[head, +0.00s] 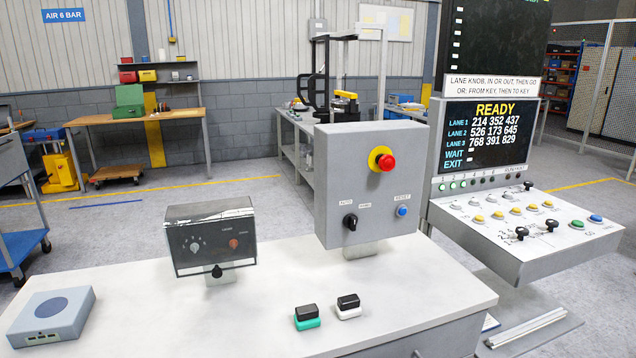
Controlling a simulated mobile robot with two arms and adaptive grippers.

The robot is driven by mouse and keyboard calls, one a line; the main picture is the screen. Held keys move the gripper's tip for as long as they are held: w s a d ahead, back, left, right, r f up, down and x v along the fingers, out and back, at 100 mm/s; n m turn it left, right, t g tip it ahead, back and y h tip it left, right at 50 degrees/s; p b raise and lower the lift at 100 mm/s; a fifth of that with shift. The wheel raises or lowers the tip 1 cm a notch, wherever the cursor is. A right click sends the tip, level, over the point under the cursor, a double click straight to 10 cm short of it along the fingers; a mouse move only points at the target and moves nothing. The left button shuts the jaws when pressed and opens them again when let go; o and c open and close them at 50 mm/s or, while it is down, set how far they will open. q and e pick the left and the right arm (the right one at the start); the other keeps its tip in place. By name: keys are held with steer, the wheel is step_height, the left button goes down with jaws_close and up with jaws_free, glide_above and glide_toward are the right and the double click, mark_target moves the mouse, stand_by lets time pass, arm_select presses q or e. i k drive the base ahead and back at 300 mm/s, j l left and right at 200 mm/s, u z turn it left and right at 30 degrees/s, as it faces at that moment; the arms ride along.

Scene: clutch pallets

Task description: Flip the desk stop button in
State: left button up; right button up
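A red mushroom stop button (386,162) on a yellow round collar (376,154) sits high on the front of a grey control box (335,215). The box stands at the back of the white desk (250,310). The button stands out from its collar; I cannot tell from here whether it is pressed or released. Below it are a black selector knob (350,221) and a blue button labelled reset (402,211). Nothing touches the stop button. Neither of my grippers is in view.
A dark panel box (211,240) with knobs stands left on the desk. A grey-blue box (52,316) lies at front left. Green (307,318) and white (348,306) black-topped stamp-like blocks lie at front. A console (530,240) with buttons and a READY screen (488,135) stands right.

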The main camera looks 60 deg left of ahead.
mark_target(388, 164)
steer(key=u, duration=1.55)
